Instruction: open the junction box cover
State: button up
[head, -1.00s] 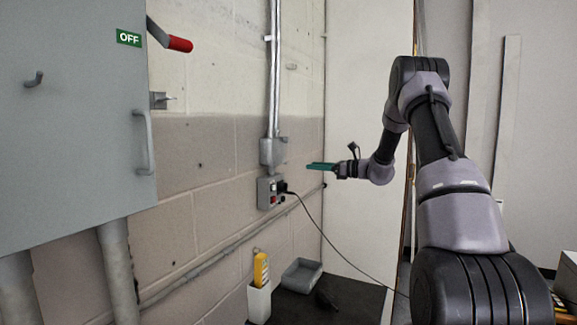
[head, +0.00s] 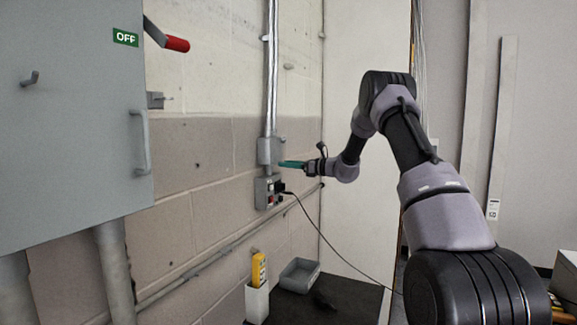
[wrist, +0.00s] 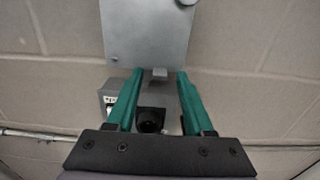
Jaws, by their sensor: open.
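The junction box is a small grey metal box on the wall at the foot of the conduit. Its flat grey cover (head: 266,151) faces out, and in the wrist view the cover (wrist: 146,36) looks closed, with a small tab (wrist: 160,73) at its lower edge. My gripper (head: 283,164) has green fingers and is close to the lower part of the box. In the wrist view my gripper (wrist: 160,78) is open, with one finger on each side of the tab and nothing held. I cannot tell whether the fingertips touch the cover.
Below the box is an outlet box (head: 266,193) with a black plug and cable (head: 330,241). A large grey cabinet (head: 70,120) with a red-handled lever (head: 176,44) is at left. A grey bin (head: 299,275) and a yellow tool (head: 259,269) in a white holder stand below.

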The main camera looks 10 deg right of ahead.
grip_shut()
dwell(1.4)
